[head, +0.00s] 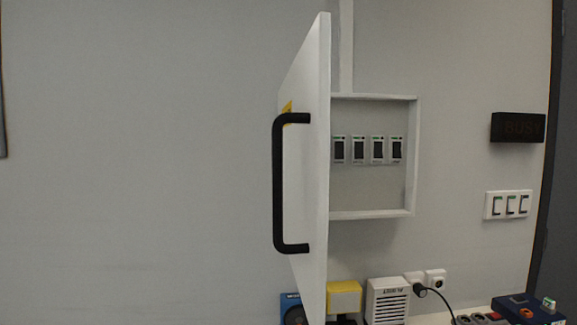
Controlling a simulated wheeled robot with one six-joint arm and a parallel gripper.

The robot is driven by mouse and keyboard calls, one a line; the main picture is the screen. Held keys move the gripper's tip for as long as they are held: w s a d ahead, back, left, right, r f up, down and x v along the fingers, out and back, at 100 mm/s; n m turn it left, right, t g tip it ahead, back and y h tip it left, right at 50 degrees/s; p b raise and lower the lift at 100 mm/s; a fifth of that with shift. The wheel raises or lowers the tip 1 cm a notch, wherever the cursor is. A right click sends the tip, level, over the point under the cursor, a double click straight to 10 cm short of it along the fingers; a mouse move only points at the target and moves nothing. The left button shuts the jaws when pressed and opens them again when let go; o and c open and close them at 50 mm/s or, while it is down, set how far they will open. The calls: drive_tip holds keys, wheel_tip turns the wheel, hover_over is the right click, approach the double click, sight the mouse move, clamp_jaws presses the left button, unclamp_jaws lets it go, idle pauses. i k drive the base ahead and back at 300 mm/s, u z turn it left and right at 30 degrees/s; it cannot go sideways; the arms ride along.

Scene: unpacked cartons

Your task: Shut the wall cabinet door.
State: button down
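The wall cabinet (414,160) is mounted on the grey wall, right of the picture's middle. Its white door (318,170) stands open, hinged on the cabinet's left side and swung out towards me, so I see it nearly edge-on. A black bar handle (279,185) is on the door's outer face, which faces left. A row of several dark switches (378,150) shows inside the cabinet. The door hides the cabinet's left part. My gripper is not in view.
Below the cabinet are a yellow-topped box (344,297), a white vented box (387,300) and a plugged socket (416,283) with a black cable. A white switch panel (508,204) and a dark sign (518,127) are at right.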

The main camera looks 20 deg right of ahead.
sight(301, 128)
drive_tip(key=z, duration=1.5)
drive_tip(key=k, duration=1.35)
drive_tip(key=u, duration=1.75)
drive_tip(key=i, duration=0.55)
